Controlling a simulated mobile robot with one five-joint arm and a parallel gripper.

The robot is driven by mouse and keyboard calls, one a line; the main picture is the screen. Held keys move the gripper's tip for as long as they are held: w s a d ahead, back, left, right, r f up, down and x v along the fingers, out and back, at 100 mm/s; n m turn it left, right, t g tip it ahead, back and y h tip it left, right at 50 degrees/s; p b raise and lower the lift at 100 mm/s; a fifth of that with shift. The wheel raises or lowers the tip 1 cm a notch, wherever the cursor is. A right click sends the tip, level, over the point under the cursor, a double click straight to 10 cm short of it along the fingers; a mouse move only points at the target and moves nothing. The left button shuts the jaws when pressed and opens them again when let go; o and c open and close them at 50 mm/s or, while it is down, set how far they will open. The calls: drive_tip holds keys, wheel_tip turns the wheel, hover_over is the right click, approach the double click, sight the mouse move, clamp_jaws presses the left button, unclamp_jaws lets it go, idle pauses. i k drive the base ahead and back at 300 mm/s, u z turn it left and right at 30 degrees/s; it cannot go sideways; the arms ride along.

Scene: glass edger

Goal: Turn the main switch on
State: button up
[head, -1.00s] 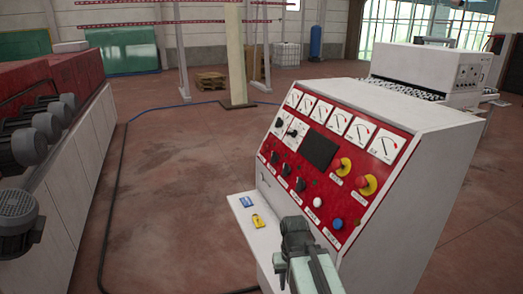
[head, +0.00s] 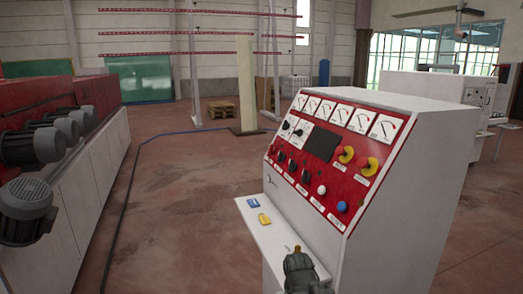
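The control panel (head: 312,187) is a red sloped face on a white console. On its upper left are two dark rotary switches on white plates, one at the left (head: 287,124) and one beside it (head: 299,131). Labels are too small to read, so I cannot tell which control is the main switch or how it is set. My gripper (head: 297,252) shows at the bottom, in front of the console's ledge and below the panel, apart from the switches. Its fingers are too foreshortened to tell open from shut.
Yellow-collared knobs (head: 345,155), a dark display (head: 321,144), a white button (head: 321,190) and a blue button (head: 342,206) share the panel. A yellow item (head: 264,219) lies on the ledge (head: 262,234). A machine with grey motors (head: 27,206) stands left; open floor (head: 180,200) lies between.

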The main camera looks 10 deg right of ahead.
sight(272, 149)
drive_tip(key=u, duration=0.6)
drive_tip(key=i, duration=1.75)
drive_tip(key=u, duration=0.65)
drive_tip(key=i, duration=1.5)
drive_tip(key=z, duration=0.35)
